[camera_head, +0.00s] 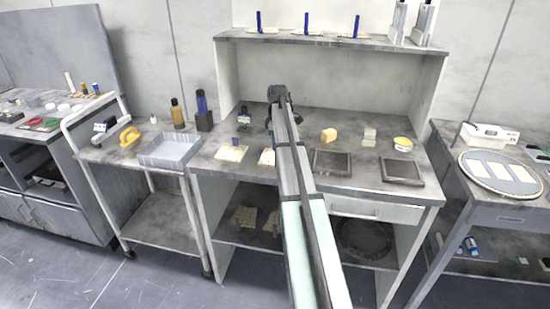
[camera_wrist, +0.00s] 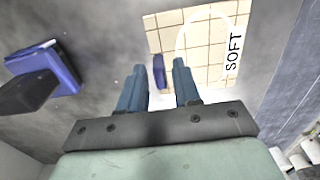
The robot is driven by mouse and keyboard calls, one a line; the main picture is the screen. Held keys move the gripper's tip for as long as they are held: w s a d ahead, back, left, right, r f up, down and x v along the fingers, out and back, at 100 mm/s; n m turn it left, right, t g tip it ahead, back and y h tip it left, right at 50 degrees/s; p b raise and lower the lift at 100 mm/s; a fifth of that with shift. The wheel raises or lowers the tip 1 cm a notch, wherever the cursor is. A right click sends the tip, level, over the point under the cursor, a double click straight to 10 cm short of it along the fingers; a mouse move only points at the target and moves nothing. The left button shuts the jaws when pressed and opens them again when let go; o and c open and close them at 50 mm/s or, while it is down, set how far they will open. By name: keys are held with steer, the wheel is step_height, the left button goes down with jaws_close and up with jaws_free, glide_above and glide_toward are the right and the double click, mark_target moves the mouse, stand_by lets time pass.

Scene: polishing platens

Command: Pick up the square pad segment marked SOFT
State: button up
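The square pad segment marked SOFT (camera_wrist: 212,48) lies at the upper right of the wrist view. It is cream with a grid of lines, a white curved mark and black lettering. My gripper (camera_wrist: 159,66) is open, its two blue-grey fingers apart beside the pad's lower left. A small blue upright piece (camera_wrist: 159,72) shows between the fingertips; I cannot tell whether they touch it. In the head view, two pale pads, one on the left (camera_head: 231,153) and one partly behind my arm (camera_head: 267,157), lie on the bench. Their lettering is unreadable there.
A blue block (camera_wrist: 45,66) with a dark part stands left in the wrist view. Right of my arm are dark square plates (camera_head: 333,162), a yellow block (camera_head: 329,135) and a yellow-filled bowl (camera_head: 403,144). A grey tray (camera_head: 170,150) is on the left cart. A shelf (camera_head: 330,42) overhangs the back.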

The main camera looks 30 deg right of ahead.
jaws_close()
stand_by(0.3)
